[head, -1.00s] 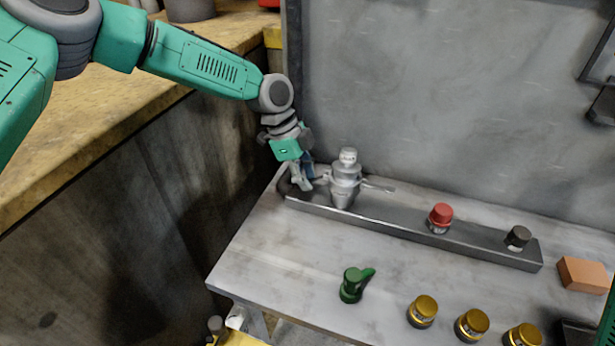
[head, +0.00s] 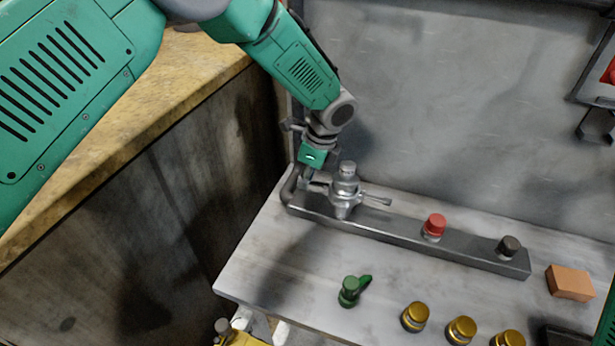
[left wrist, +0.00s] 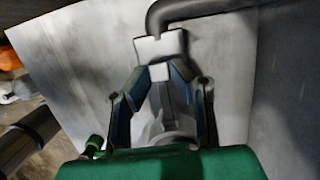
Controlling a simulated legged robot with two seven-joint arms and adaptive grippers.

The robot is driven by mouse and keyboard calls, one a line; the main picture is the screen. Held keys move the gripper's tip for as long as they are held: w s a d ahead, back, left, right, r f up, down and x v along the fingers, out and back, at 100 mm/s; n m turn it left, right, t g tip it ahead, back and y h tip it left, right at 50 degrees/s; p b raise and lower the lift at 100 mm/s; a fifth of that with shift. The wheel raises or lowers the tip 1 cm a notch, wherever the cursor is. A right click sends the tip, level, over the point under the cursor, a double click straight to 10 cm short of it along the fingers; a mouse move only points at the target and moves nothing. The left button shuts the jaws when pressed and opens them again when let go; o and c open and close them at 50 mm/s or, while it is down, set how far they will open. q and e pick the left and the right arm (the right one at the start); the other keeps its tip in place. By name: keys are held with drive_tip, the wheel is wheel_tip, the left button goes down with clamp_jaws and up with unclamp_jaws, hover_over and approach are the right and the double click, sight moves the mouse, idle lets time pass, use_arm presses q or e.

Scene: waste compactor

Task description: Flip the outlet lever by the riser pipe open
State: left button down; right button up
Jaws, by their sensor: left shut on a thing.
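A silver valve (head: 345,184) stands on the left part of a dark metal channel. A light-grey lever sticks out from its left side, and a grey arm (head: 376,200) from its right. My left gripper (head: 308,182) is at the left lever, fingers pointing down. In the left wrist view its two fingers (left wrist: 158,74) are shut on the lever's pale blocky end (left wrist: 160,46). The dark bent pipe (head: 289,188) lies close beyond the gripper and also shows in the left wrist view (left wrist: 175,12). My right gripper is out of view.
The channel (head: 465,255) also carries a red knob (head: 434,226) and a black knob (head: 508,247). A green lever (head: 350,290) and several yellow knobs (head: 415,316) stand on the worktop nearer me. An orange block (head: 570,283) lies right. A grey wall (head: 440,100) rises close behind.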

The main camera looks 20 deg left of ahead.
use_arm(q)
drive_tip(key=shift+w+r+y, duration=0.2)
drive_tip(key=shift+r+y, duration=0.2)
drive_tip(key=shift+y, duration=0.1)
drive_tip(key=c, duration=1.4)
unclamp_jaws()
drive_tip(key=shift+c, duration=0.2)
drive_tip(key=shift+f, duration=0.1)
drive_tip(key=v, duration=1.2)
drive_tip(key=shift+d, duration=0.15)
